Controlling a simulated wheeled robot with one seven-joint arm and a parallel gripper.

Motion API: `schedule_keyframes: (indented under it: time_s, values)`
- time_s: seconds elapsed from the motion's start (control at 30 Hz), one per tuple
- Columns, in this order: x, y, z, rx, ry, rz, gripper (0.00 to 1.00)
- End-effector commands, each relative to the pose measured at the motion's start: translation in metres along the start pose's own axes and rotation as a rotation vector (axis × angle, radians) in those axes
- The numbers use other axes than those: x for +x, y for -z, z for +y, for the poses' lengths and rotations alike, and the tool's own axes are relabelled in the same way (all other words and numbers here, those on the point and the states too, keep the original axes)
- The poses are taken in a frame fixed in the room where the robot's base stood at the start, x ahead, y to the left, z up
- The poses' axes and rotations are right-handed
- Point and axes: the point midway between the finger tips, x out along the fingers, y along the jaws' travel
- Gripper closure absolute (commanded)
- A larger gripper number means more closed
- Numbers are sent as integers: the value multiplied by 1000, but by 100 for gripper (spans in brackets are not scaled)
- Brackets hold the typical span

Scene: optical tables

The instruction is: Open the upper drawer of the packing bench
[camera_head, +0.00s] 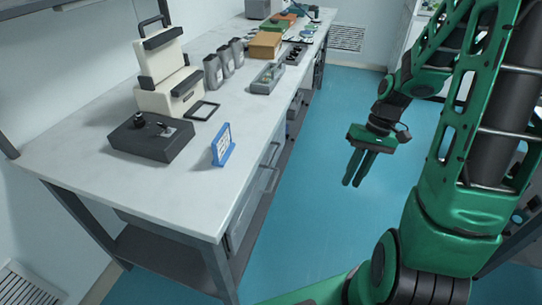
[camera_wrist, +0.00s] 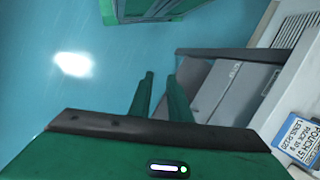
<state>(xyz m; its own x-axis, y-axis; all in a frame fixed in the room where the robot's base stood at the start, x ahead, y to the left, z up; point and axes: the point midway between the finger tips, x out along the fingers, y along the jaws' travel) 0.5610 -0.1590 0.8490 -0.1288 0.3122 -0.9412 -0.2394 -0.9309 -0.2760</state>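The packing bench (camera_head: 75,150) has a white top and grey legs and runs along the left of the head view. Grey drawer fronts (camera_head: 240,213) with bar handles (camera_head: 267,181) show under its right edge, at a steep angle; they look closed. In the wrist view a grey front (camera_wrist: 240,90) lies to the right of the fingers. My green gripper (camera_head: 357,168) hangs over the blue floor, right of the bench and apart from it, fingers pointing down. In the wrist view my gripper (camera_wrist: 161,76) shows a clear gap between its fingers, with nothing held.
A lower shelf (camera_head: 160,258) is under the bench. The blue floor (camera_head: 320,215) beside it is clear.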

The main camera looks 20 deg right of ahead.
Motion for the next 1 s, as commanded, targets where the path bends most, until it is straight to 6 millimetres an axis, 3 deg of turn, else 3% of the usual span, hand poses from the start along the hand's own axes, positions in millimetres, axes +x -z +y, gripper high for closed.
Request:
schedule_keyframes:
  time_s: [0.2, 0.5, 0.73, 1.0]
  values:
    - [51, 36, -13, -65, 193, -35, 83]
    - [106, 77, -42, -116, 514, -8, 83]
    - [129, 108, -66, -114, 791, 73, 83]
    - [131, 147, -83, -61, 1127, 237, 83]
